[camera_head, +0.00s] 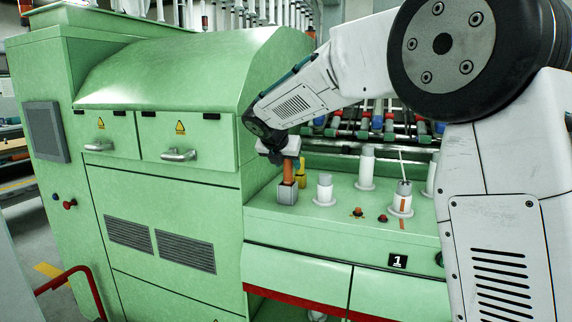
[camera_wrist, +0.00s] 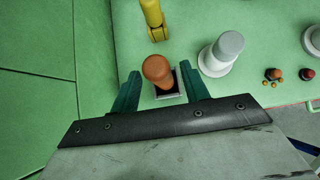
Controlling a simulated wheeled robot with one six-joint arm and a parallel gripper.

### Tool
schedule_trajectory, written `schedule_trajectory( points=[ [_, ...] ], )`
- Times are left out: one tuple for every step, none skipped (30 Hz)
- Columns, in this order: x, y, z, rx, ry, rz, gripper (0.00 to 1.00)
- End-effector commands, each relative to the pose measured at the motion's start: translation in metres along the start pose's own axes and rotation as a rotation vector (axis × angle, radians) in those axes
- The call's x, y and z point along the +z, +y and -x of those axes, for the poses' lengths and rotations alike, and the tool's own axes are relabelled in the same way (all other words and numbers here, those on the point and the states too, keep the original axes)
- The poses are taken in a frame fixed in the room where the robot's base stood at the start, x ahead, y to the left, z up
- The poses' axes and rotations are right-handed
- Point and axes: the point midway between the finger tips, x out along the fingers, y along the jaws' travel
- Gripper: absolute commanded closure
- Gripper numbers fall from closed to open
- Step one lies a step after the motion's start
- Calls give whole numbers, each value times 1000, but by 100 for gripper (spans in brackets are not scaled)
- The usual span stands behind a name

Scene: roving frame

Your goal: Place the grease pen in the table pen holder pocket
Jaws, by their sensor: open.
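The orange-brown grease pen (camera_head: 288,172) stands roughly upright in the small square grey pen holder pocket (camera_head: 287,195), at the left end of the green machine ledge. Its rounded top faces me in the wrist view (camera_wrist: 157,68), with the dark opening and pale rim of the pocket (camera_wrist: 172,96) below it. My gripper (camera_head: 289,160) is above the pocket. In the wrist view its two green fingers (camera_wrist: 160,75) are open, one on each side of the pen, with gaps visible. The pen's lower end is hidden inside the pocket.
A yellow post (camera_head: 301,172) stands just behind the pocket. A white bobbin (camera_head: 325,188) stands to its right, with another bobbin (camera_head: 402,197) farther along. Small buttons (camera_head: 358,212) sit on the ledge. The large green cabinet (camera_head: 160,150) rises at left.

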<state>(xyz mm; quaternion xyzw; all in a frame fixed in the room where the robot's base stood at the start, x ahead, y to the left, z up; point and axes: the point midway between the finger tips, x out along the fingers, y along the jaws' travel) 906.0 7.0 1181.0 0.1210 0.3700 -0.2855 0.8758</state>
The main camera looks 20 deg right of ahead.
Motion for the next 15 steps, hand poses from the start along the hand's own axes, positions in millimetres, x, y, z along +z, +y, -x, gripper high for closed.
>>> schedule_trajectory(
  points=[
    [0, 1, 8, 3, -1, 0, 55],
    [0, 1, 14, 3, -2, 0, 55],
    [0, 1, 21, 4, -2, 1, 55],
    [0, 1, 27, 4, -2, 1, 55],
    [0, 1, 34, 4, -2, 1, 55],
    [0, 0, 43, 4, -3, 1, 55],
    [0, 1, 50, 4, -3, 2, 55],
    [0, 1, 57, 4, -2, 2, 55],
    [0, 1, 66, 4, -3, 1, 55],
    [0, 0, 72, 4, -2, 1, 55],
    [0, 1, 78, 3, -1, 1, 55],
    [0, 1, 85, 4, -2, 1, 55],
    [0, 1, 91, 4, -2, 0, 55],
    [0, 0, 95, 3, -1, 0, 55],
    [0, 1, 100, 3, -1, 0, 55]
  ],
)
